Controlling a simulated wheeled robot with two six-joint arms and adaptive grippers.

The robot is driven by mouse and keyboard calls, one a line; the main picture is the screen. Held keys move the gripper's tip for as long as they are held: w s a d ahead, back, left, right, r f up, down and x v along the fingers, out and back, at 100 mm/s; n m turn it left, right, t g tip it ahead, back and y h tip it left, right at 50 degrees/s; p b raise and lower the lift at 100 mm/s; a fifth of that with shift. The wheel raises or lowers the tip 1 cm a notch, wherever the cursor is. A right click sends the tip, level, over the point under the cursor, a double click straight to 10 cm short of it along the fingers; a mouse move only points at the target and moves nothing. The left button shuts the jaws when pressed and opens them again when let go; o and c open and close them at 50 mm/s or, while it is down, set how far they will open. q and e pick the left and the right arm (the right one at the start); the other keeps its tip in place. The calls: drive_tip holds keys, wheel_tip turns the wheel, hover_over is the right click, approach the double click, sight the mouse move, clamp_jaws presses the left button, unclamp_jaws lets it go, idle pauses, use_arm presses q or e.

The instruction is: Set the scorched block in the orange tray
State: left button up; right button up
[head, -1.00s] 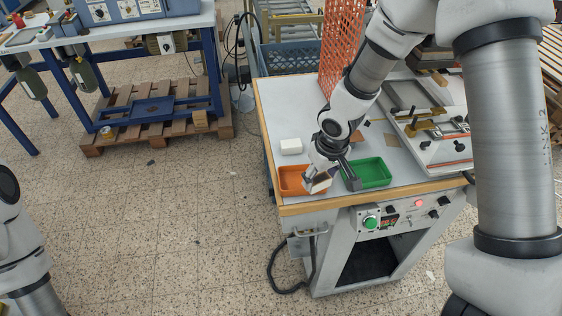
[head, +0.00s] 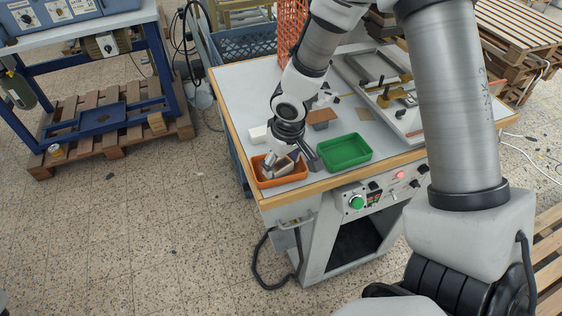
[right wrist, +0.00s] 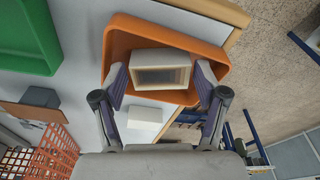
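The block (right wrist: 161,57) is pale with a dark, scorched-looking face. In the right wrist view it lies inside the orange tray (right wrist: 218,57), near the tray wall closest to my gripper. The tray also shows in the head view (head: 263,183) at the table's front left corner. My right gripper (right wrist: 162,76) is over the tray with one finger on each side of the block. Narrow gaps seem to show between the fingers and the block, so it looks open. In the head view the fingers partly hide the block. My left gripper is not in view.
A green tray (head: 345,152) stands right of the orange tray. A white block (head: 258,134) sits behind the orange tray, and a brown block (head: 321,120) stands behind the green tray. The stamping frame (head: 385,95) fills the table's back right.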

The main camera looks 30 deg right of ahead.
drive_tip(key=shift+w+a, duration=0.15)
drive_tip(key=shift+w, duration=0.05)
drive_tip(key=shift+r+p, duration=0.35)
wheel_tip(320, 180, up, 12)
drive_tip(key=s, duration=0.2)
drive_tip(key=shift+f+p, duration=0.25)
drive_tip(key=shift+p, duration=0.1)
idle(0.5)
